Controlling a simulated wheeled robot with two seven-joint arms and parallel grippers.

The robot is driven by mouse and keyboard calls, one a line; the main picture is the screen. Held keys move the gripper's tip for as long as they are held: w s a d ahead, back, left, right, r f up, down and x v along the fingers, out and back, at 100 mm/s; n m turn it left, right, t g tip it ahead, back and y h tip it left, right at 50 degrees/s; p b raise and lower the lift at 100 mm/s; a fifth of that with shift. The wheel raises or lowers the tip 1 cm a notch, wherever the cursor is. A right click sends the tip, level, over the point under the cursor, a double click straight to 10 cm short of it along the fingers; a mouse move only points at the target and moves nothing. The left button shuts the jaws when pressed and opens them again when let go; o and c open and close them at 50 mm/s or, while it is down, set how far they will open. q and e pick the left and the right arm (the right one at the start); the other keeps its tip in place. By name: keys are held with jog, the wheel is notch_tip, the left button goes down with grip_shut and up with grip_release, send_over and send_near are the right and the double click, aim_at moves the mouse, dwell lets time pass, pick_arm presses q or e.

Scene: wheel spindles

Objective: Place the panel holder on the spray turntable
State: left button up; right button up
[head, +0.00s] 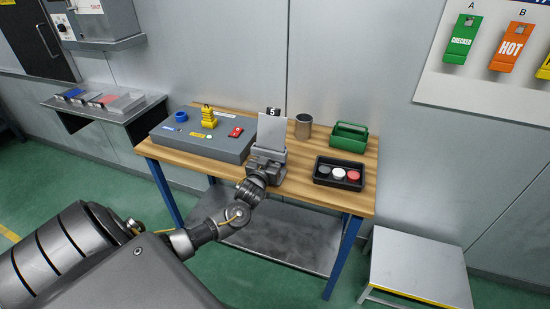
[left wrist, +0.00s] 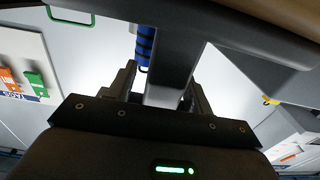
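A pale upright panel (head: 272,131) stands on the bench, with a dark tag marked 5 behind its top edge. A grey block-like shape at its foot may be the panel holder; I cannot separate it clearly from my gripper. My left gripper (head: 266,163) is at this foot, at the bench's front edge. In the left wrist view, upside down, its two fingers (left wrist: 163,92) stand apart on either side of a dark grey post (left wrist: 172,65). A light gap shows between the left finger and the post. I cannot identify the spray turntable. My right gripper is out of view.
The wooden bench (head: 360,197) carries a grey console (head: 235,150) with a yellow tower (head: 208,117), a brown cup (head: 303,127), a green carrier (head: 349,137) and a black tray (head: 325,180) of discs. A low grey platform (head: 420,265) stands right. A side shelf (head: 130,112) is left.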

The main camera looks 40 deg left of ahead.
pick_arm(q)
jog(key=shift+f+b, duration=0.15)
jog(key=shift+b, duration=0.2)
jog(key=b+v, duration=0.2)
jog(key=v, duration=0.8)
jog(key=shift+s+d, duration=0.2)
jog(key=shift+s, duration=0.15)
